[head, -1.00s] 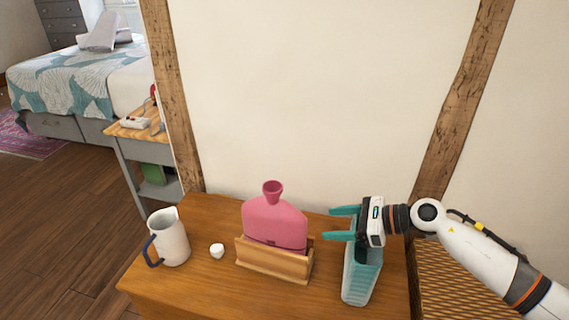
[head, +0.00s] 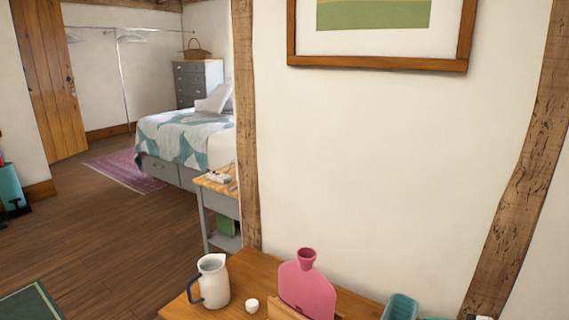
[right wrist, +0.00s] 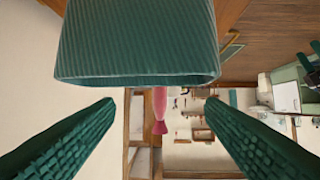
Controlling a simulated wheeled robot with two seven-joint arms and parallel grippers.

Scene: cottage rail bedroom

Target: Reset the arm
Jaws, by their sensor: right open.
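My right gripper (right wrist: 160,103) is open, with two green ribbed fingers spread apart in the right wrist view and nothing between them. A teal ribbed basket (right wrist: 137,40) fills the top of that view, just past the fingers. In the head view the basket (head: 400,306) shows only its upper part at the bottom edge, and only slivers of my right gripper show beside it. A pink hot water bottle (head: 306,288) stands upright in a wooden holder (head: 287,311). It also appears beyond the fingers in the right wrist view (right wrist: 160,107). My left gripper is out of view.
A wall with timber posts rises behind. A grey side table (head: 219,215) and bed (head: 180,140) stand farther back; open floor lies left.

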